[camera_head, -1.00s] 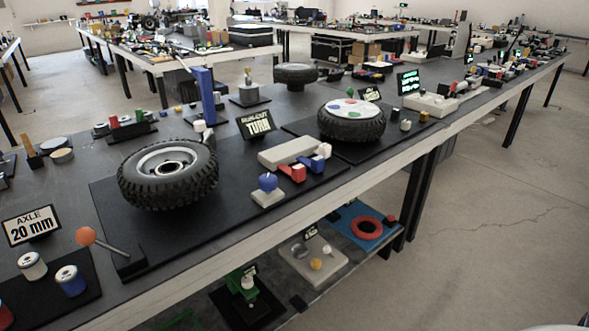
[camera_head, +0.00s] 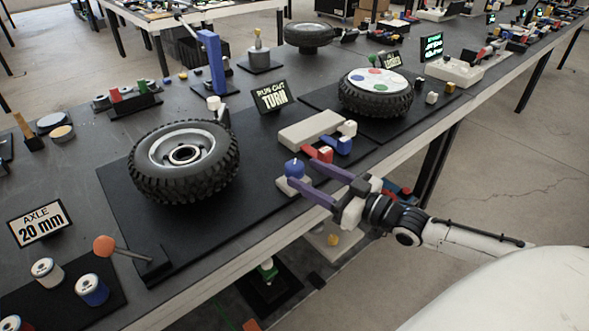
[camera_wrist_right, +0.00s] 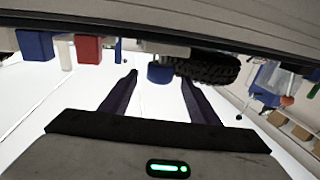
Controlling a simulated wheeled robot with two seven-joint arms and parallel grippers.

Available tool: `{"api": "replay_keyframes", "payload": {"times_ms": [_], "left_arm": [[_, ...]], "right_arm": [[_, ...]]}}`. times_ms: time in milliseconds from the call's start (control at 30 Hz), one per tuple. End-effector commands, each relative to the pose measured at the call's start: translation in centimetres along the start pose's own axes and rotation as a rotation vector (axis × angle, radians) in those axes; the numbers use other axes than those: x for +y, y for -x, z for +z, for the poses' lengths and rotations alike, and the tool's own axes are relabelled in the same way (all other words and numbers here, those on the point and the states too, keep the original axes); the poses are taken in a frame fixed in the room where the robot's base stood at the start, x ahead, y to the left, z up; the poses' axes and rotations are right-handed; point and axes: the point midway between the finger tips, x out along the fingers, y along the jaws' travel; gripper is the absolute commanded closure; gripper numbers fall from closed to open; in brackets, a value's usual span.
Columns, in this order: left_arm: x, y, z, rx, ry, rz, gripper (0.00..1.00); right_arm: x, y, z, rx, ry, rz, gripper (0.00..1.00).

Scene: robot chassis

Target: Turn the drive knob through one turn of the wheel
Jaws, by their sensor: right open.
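The drive knob (camera_head: 294,168) is a blue ball-like knob on a small pale block at the front of the black board. The tyred wheel (camera_head: 190,188) with a pale rim stands tilted on the same board, to the left. My right gripper (camera_head: 301,173) is open, with its two purple fingers pointing at the knob from the table's front edge. In the right wrist view the knob (camera_wrist_right: 160,74) shows between the fingertips (camera_wrist_right: 158,76); I cannot tell whether they touch it. My left gripper is not in view.
A sign reading "RUN OUT TURN" (camera_head: 272,96) stands behind. Red block (camera_head: 324,153), blue block (camera_head: 338,145) and a pale bar (camera_head: 309,130) lie close to the right fingers. An orange-tipped lever (camera_head: 104,246) is front left. A second wheel (camera_head: 376,98) stands further right.

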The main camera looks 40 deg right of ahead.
Motion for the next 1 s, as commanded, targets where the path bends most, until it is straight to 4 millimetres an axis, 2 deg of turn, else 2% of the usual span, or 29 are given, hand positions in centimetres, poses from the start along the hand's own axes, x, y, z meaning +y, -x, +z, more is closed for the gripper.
{"api": "replay_keyframes", "payload": {"times_ms": [100, 300, 733, 767, 1000], "left_arm": [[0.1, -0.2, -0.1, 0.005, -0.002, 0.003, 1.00], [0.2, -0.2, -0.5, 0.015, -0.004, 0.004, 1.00], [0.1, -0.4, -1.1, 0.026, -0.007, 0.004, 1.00], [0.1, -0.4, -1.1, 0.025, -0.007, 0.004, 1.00], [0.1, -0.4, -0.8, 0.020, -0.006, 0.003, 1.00]], "right_arm": [[0.0, -1.9, 0.0, 0.003, 0.000, 0.001, 0.45], [0.0, -3.9, 0.1, 0.000, 0.000, 0.001, 0.45], [0.0, -4.7, 0.1, -0.003, 0.000, 0.000, 0.45], [0.0, -4.7, 0.1, -0.003, 0.000, 0.000, 0.46], [0.0, -4.7, 0.1, -0.002, 0.000, 0.000, 0.85]]}}
